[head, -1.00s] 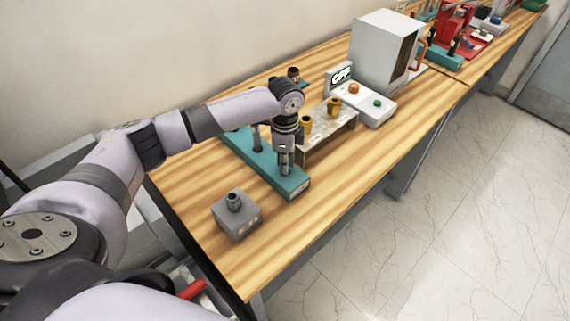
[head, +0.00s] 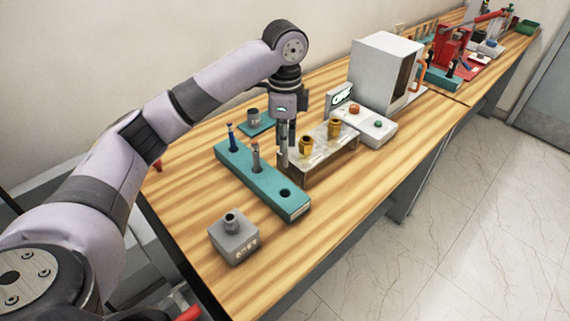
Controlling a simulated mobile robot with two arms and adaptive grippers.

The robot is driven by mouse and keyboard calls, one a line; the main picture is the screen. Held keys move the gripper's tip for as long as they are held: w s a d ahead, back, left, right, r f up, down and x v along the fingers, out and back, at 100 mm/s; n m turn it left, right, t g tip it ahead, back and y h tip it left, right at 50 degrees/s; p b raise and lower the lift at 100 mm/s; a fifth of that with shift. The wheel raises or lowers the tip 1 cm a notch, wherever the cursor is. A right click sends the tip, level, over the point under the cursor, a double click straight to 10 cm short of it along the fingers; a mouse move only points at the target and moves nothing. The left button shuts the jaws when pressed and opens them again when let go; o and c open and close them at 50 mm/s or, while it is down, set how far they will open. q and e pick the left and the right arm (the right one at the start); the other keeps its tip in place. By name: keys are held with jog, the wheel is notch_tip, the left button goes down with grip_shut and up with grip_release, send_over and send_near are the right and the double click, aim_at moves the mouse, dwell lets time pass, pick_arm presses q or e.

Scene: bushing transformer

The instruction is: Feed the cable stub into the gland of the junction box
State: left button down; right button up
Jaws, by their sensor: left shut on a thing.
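The grey junction box (head: 236,247) stands at the near left of the table, with its dark gland (head: 231,219) upright on top. My left gripper (head: 286,142) points down above the table, up and behind the box to the right. It is shut on the cable stub (head: 283,158), a thin grey piece that hangs below the fingers; the fingers hide its upper part. The teal rack (head: 270,183) lies below, with an empty hole (head: 285,193) at its near end. My right gripper is out of view.
The rack also holds a blue-topped piece (head: 231,135) and a grey one with a reddish top (head: 256,155). A metal stand (head: 322,158) with brass bushings is close to the right of the gripper. Bare wood lies between rack and box.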

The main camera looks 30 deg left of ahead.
pick_arm(q)
notch_tip(320, 180, up, 12)
jog(key=p, duration=0.9)
jog(key=shift+r+p, duration=0.1)
jog(key=shift+p, duration=0.25)
